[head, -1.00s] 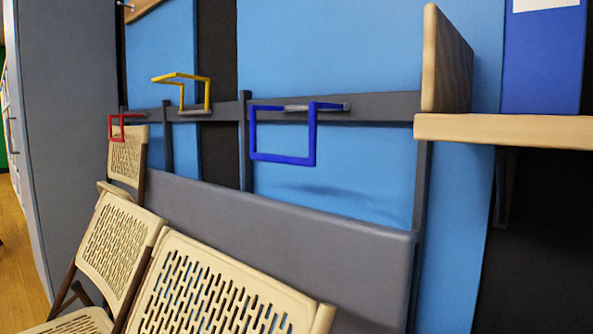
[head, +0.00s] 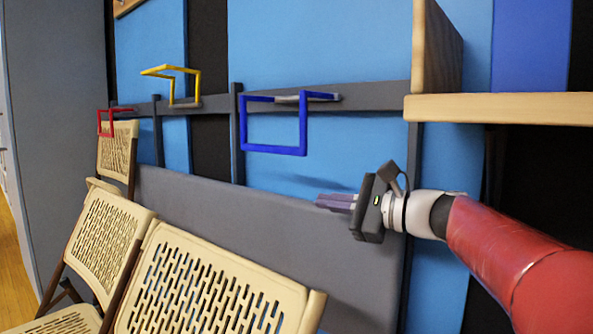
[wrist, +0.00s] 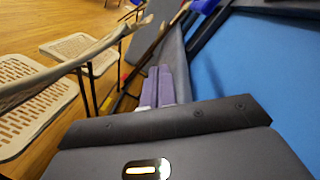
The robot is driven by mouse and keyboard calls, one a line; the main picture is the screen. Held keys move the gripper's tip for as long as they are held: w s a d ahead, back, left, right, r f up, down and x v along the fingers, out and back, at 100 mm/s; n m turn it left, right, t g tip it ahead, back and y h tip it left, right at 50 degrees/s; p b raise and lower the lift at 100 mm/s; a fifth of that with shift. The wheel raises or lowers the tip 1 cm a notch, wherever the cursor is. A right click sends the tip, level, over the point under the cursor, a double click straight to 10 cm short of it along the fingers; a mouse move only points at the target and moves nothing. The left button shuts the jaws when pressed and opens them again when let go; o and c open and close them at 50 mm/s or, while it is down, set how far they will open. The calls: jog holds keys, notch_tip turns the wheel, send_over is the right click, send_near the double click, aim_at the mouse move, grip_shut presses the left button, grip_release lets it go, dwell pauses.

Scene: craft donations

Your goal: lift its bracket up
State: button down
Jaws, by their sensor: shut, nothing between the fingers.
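A blue bracket (head: 274,151) hangs below the grey rail on the wall, its open frame angled down. A yellow bracket (head: 170,70) further left stands up above the rail. A red bracket (head: 105,134) at the far left hangs low by the top of a chair. My gripper (head: 325,202) is below and to the right of the blue bracket, apart from it. Its fingers are together and empty, pointing left. They also show in the wrist view (wrist: 157,85), along with a bit of blue at its top edge that I cannot name for sure.
Several beige folding chairs (head: 218,285) stand at the lower left, close to the wall. A grey panel (head: 230,215) runs below the brackets. A wooden shelf (head: 500,108) juts out at the right, above my arm. Space directly below the blue bracket looks clear.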

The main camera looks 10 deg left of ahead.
jog(key=w+r+y, duration=0.1)
jog(key=w+r+m+y, duration=0.1)
jog(key=r, duration=0.1)
jog(key=w+r, duration=0.1)
jog(key=shift+w+d+r+m+t+y, duration=0.2)
jog(key=shift+w+d+m+t+y, duration=0.2)
jog(key=shift+a, duration=0.15)
jog(key=p+x, duration=0.1)
jog(key=x, duration=0.8)
jog(key=shift+a, duration=0.35)
jog(key=shift+w+p, duration=0.1)
jog(key=shift+p, duration=0.2)
